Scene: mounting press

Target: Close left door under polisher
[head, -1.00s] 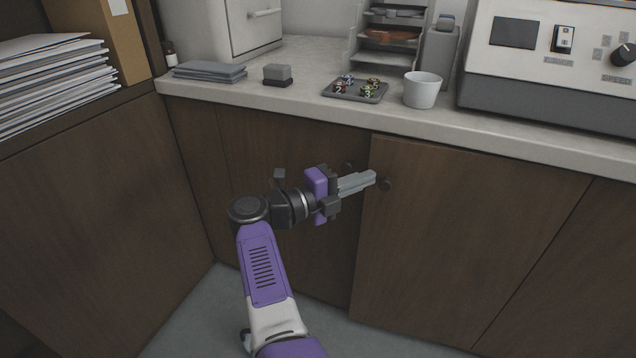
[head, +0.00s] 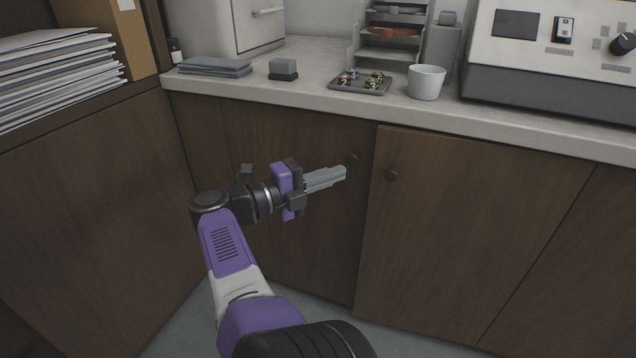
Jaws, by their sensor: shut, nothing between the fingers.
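A brown wooden door (head: 460,230) with a dark round knob (head: 391,175) is below the counter, under the grey-and-white machine (head: 545,60). Its left edge seems to stand slightly proud of the neighbouring door (head: 320,240); I cannot tell how large any gap is. My gripper (head: 342,173) is shut and empty, its grey fingers pointing right. In the picture its tips lie left of the door's edge and knob, just below the neighbouring door's knob (head: 351,160). Any distance between the tips and the neighbouring door is hard to judge.
The counter edge (head: 300,105) runs above the doors. A white cup (head: 426,82), a tray of small coloured pieces (head: 345,88) and a grey block (head: 283,70) stand on it. A side cabinet (head: 90,220) bounds the left; grey floor shows below.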

